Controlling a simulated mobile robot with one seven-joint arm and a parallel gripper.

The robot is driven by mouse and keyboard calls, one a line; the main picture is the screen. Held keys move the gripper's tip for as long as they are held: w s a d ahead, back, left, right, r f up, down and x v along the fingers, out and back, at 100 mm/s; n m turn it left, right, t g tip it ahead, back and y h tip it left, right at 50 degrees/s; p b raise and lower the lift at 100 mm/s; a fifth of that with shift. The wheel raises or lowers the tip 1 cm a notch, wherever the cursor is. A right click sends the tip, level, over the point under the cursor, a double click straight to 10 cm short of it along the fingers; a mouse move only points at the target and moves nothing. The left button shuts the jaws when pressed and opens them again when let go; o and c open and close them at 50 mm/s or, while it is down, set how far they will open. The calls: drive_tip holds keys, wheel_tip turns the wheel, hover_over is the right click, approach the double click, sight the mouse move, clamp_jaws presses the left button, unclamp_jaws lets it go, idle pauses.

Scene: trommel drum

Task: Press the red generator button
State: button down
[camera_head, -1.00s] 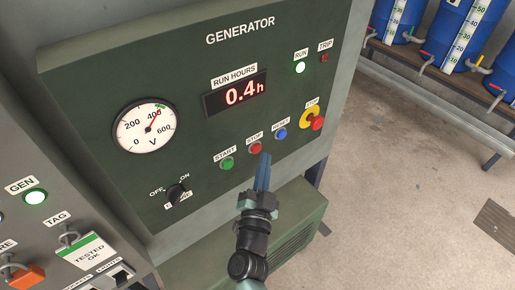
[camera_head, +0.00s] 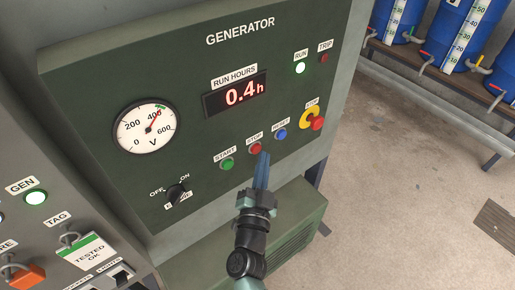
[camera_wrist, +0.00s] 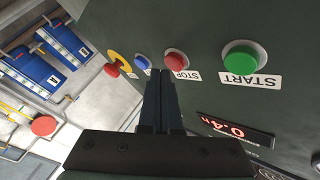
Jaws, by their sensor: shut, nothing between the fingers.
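The red button labelled STOP (camera_head: 255,147) sits on the dark green GENERATOR panel (camera_head: 90,80), between the green START button (camera_head: 227,163) and the blue RESET button (camera_head: 281,134). In the wrist view the red STOP button (camera_wrist: 176,61) shows just beyond and right of the fingertips. My gripper (camera_head: 264,155) is shut and empty, its blue fingertips close to the STOP button, slightly right of it. In the wrist view my gripper (camera_wrist: 161,75) points at the panel between the blue and red buttons. Whether the tips touch the panel I cannot tell.
A red mushroom stop knob (camera_head: 317,123) on a yellow base stands out at the panel's right. A rotary switch (camera_head: 177,192) is lower left. Blue barrels (camera_head: 449,32) stand on a rack at right.

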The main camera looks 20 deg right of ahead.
drive_tip(key=shift+w+a, duration=0.2)
drive_tip(key=shift+w, duration=0.4)
idle(0.6)
drive_tip(key=shift+s, duration=0.1)
drive_tip(key=shift+s+d, duration=0.3)
drive_tip(key=shift+s, duration=0.4)
drive_tip(key=shift+s, duration=0.1)
drive_tip(key=s, duration=0.1)
drive_tip(key=s+d, duration=0.1)
drive_tip(key=s, duration=0.2)
drive_tip(key=shift+s+d, duration=0.3)
drive_tip(key=shift+d, duration=0.05)
idle(0.8)
